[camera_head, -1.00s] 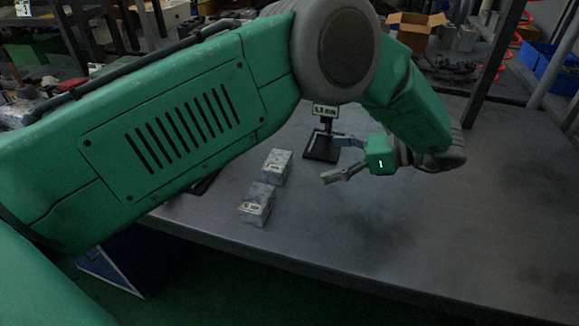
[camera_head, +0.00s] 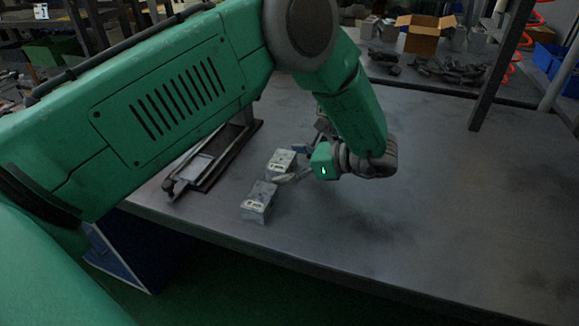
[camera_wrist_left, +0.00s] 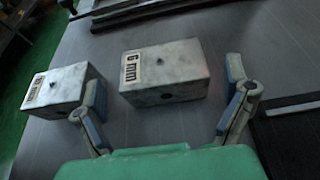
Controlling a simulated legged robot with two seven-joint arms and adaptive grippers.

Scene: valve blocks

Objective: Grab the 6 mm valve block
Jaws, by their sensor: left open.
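The 6 mm valve block (camera_wrist_left: 165,80) is a grey, mottled box with a "6 mm" label, lying ahead of and between my left gripper's fingers in the left wrist view. In the head view it appears to be the farther block (camera_head: 281,157). My left gripper (camera_head: 291,164) is open. In the wrist view, its fingers (camera_wrist_left: 163,95) are spread to either side, with no visible contact on the 6 mm block. A second similar block (camera_wrist_left: 62,88), its label unreadable, sits to the left, partly behind the left finger; it is the nearer block (camera_head: 258,203). My right gripper is not visible.
A dark metal frame (camera_head: 215,160) lies left of the blocks. A black stand base (camera_wrist_left: 292,130) is close to the right finger in the wrist view. The table (camera_head: 430,215) is clear to the right. Its front edge runs below the nearer block. A cardboard box stands behind (camera_head: 425,35).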

